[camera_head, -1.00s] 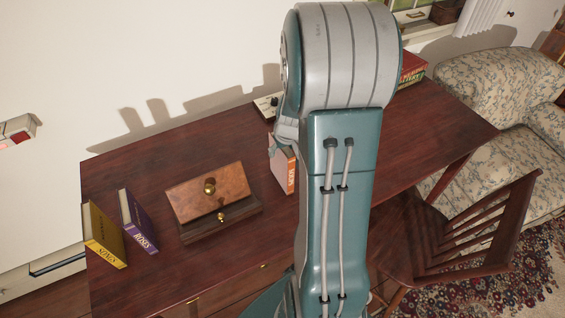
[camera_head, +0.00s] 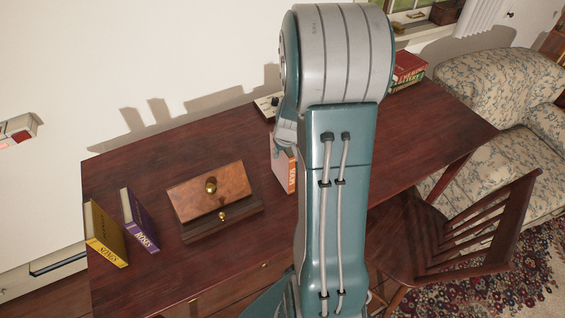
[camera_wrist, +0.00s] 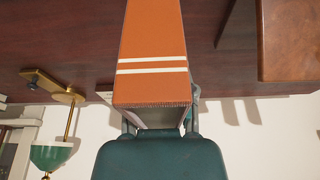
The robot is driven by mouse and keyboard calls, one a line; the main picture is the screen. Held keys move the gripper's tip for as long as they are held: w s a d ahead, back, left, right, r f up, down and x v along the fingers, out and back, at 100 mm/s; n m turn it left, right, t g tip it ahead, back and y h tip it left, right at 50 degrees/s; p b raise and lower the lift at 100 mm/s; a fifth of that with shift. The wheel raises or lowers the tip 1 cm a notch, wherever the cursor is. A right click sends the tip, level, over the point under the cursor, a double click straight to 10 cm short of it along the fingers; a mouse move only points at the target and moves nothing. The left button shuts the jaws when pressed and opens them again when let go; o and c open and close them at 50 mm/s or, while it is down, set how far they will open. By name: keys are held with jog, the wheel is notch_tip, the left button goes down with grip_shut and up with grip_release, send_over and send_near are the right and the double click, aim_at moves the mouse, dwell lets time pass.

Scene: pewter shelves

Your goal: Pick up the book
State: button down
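The orange book (camera_head: 292,174) stands upright on the dark wooden desk, with its lettered spine facing me. My arm partly hides it in the head view. In the wrist view, the orange spine (camera_wrist: 150,80) with two white bands fills the middle. My gripper (camera_wrist: 160,122) is at the book's top end, its fingers on either side of the covers. The book hides much of the fingers, so whether they press on it cannot be told. In the head view, my gripper (camera_head: 284,134) shows only in part beside my arm.
On the desk (camera_head: 130,165) stand a wooden box (camera_head: 212,190), a purple book (camera_head: 139,220) and a yellow book (camera_head: 106,235) at left. Red books (camera_head: 408,70) lie at the far right. A wooden chair (camera_head: 470,230) stands in front; a wall is behind.

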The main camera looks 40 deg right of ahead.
dwell(0.3)
notch_tip(320, 180, up, 3)
jog(key=shift+r, duration=0.15)
jog(key=s+d+r, duration=0.4)
jog(key=s+r, duration=0.6)
jog(key=s, duration=0.3)
jog(key=shift+s, duration=0.25)
jog(key=shift+w+a, duration=0.1)
